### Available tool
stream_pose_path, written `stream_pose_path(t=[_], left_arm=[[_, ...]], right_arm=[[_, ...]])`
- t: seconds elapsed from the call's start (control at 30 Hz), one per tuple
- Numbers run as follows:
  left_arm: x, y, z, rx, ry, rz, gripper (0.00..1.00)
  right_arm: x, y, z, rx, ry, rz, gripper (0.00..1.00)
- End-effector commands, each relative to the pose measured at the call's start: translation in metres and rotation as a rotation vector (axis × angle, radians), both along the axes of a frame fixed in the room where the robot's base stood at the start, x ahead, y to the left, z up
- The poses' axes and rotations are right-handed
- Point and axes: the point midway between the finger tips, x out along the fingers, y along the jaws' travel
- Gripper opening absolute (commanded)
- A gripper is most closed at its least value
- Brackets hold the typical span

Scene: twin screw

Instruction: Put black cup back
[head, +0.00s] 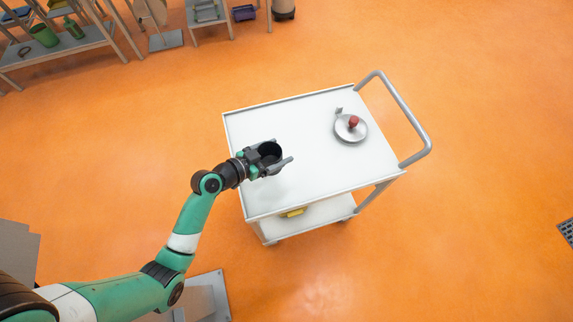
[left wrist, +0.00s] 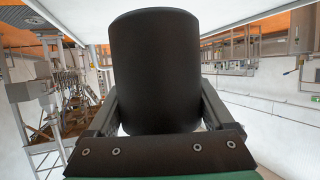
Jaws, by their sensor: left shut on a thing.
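The black cup (head: 270,150) is between the fingers of my left gripper (head: 279,157), over the left part of the white cart top (head: 300,115). In the left wrist view the black cup (left wrist: 155,70) fills the middle of the picture, with a finger of the left gripper (left wrist: 158,110) on each side of it. The left gripper is shut on the cup. In the head view the cup's open mouth faces the camera. I cannot tell how far the cup is above the cart top. My right gripper is in neither view.
A round metal dish (head: 350,128) with a red object (head: 353,121) on it stands on the right of the cart. A grey handle (head: 405,115) rises at the cart's right end. A yellow object (head: 292,212) shows on the lower shelf. The middle of the cart top is clear.

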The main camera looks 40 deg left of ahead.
Motion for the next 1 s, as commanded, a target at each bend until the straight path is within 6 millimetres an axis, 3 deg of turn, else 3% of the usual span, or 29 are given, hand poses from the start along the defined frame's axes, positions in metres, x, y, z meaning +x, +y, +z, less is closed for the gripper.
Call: stream_pose_path(t=[0.03,0.2,0.37,0.6,0.97,1.0], left_arm=[[0.008,-0.005,-0.014,-0.001,0.000,-0.004,0.19],[0.022,-0.012,-0.030,0.000,-0.001,0.000,0.19],[0.024,-0.013,-0.032,0.000,-0.001,0.000,0.19],[0.027,-0.014,-0.068,0.000,-0.001,0.001,0.19],[0.027,-0.014,-0.071,0.001,-0.002,0.001,0.19],[0.027,-0.014,-0.069,0.001,-0.002,0.001,0.93]], right_arm=[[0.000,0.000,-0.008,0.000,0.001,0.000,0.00],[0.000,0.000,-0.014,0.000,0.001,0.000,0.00],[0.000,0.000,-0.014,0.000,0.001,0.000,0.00],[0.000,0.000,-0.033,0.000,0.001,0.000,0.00],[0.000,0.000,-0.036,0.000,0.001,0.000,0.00],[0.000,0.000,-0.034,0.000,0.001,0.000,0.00]])
